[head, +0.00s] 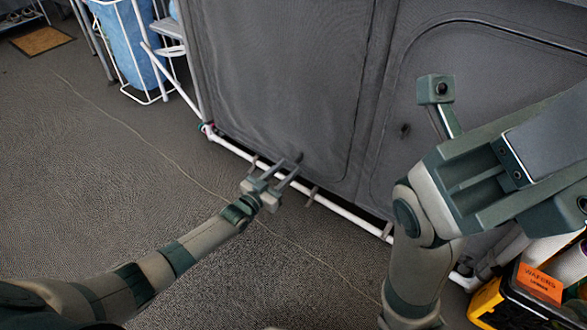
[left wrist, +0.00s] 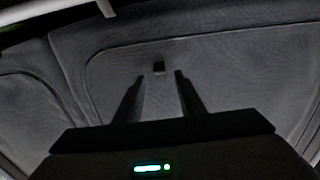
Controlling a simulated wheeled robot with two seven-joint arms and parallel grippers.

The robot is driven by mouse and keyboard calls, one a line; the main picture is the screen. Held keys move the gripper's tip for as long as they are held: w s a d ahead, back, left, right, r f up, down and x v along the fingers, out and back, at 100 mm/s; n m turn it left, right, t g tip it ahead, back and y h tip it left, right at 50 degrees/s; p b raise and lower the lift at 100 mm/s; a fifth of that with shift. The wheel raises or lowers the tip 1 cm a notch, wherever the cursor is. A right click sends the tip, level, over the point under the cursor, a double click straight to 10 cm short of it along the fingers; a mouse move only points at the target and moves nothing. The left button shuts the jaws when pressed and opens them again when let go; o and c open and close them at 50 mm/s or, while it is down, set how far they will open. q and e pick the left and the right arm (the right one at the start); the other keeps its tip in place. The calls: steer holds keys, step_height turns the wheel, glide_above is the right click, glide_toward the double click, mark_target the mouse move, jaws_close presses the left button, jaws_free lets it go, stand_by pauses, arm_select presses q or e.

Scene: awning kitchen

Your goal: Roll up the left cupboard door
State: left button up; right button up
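The left cupboard door (head: 285,70) is a grey fabric panel. It hangs down flat and closed in the head view, with its lower edge near the white bottom pole. My left gripper (head: 285,166) is in front of its lower right part, near a small dark tab. In the left wrist view, grey fabric with a curved seam (left wrist: 225,65) fills the background. The dark tab (left wrist: 158,66) shows just beyond and between the fingertips. The left gripper's two fingers (left wrist: 159,75) are apart with nothing between them. I cannot tell whether they touch the fabric. My right gripper's fingers do not show.
The right cupboard door (head: 480,80) is also closed, partly hidden by my right arm. The white bottom pole (head: 345,213) runs along the cupboard's foot. A white rack with a blue bag (head: 130,45) stands at the upper left. A black and yellow crate (head: 500,305) stands lower right.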

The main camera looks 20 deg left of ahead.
mark_target(295, 162)
arm_select(q)
steer(key=shift+b+x, duration=0.8)
steer(key=shift+x, duration=1.2)
jaws_close()
